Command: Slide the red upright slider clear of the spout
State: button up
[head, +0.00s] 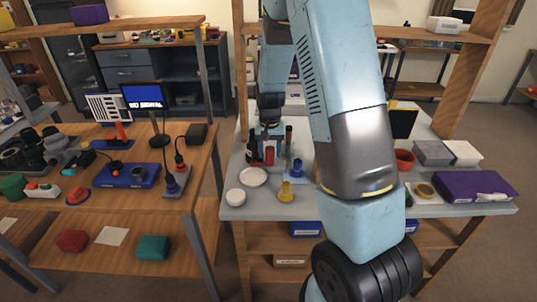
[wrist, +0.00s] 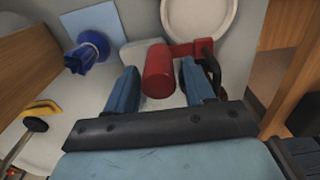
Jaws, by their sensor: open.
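A red cylinder, which I take as the red upright slider (wrist: 157,70), is in the middle of the wrist view. A red bracket (wrist: 190,48) is beside it to the right, with a dark curved part (wrist: 208,60) below. My gripper (wrist: 158,66) is open, with one blue finger on each side of the red cylinder; I see a gap on both sides. The head view shows the red cylinder (head: 269,156) on the grey bench, just below my gripper (head: 268,135). I cannot make out the spout for certain.
A white plate (head: 253,177) lies close in front, and it also shows in the wrist view (wrist: 199,12). A wooden post (wrist: 28,62) edges the wrist view.

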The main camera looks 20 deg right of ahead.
jog(key=shift+f, duration=0.8)
grip_shut()
